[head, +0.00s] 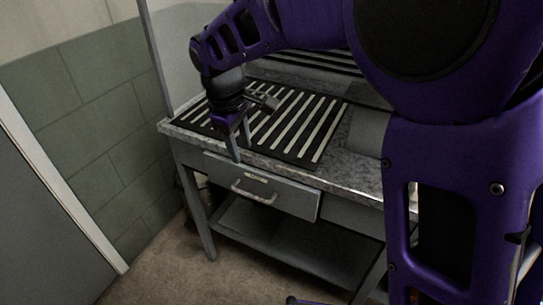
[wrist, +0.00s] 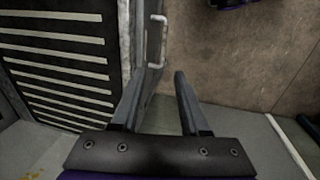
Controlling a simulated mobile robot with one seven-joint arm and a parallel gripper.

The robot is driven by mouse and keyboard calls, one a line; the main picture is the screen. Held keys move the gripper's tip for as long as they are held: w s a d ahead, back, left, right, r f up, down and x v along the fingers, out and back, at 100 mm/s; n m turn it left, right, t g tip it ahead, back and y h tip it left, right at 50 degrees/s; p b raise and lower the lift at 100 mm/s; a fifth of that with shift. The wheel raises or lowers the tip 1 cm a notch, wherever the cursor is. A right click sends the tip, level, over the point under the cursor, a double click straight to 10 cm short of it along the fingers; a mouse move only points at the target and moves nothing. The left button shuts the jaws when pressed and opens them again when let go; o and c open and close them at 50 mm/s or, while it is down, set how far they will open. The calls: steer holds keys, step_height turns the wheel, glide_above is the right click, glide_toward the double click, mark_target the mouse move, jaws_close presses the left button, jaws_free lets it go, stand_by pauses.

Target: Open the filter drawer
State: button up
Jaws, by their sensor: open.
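The filter drawer (head: 292,200) is a grey front under the left part of a metal workbench. It sits close against the bench front. Its bar handle (head: 254,196) is on the drawer's face; the handle also shows in the wrist view (wrist: 162,40). My gripper (head: 240,148) is open and empty, with its fingers pointing down at the bench's front edge, above the handle. In the wrist view my gripper (wrist: 159,78) has its fingers apart, and the handle appears beyond the tips, between their lines. I see no contact with the handle.
The workbench top (head: 367,158) carries a black slatted panel (head: 292,125). A lower shelf (head: 290,248) lies beneath the drawer. A green block wall (head: 95,110) and a grey door (head: 40,220) stand at the left. The floor (head: 165,262) before the bench is clear.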

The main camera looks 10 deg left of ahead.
steer(key=b, duration=0.3)
glide_toward(251, 197)
steer(key=f, duration=0.2)
steer(key=w+f, duration=0.1)
steer(key=f, duration=0.2)
steer(key=w+f, duration=0.1)
steer(key=f, duration=0.1)
steer(key=shift+d+f, duration=0.15)
jaws_close()
stand_by(1.1)
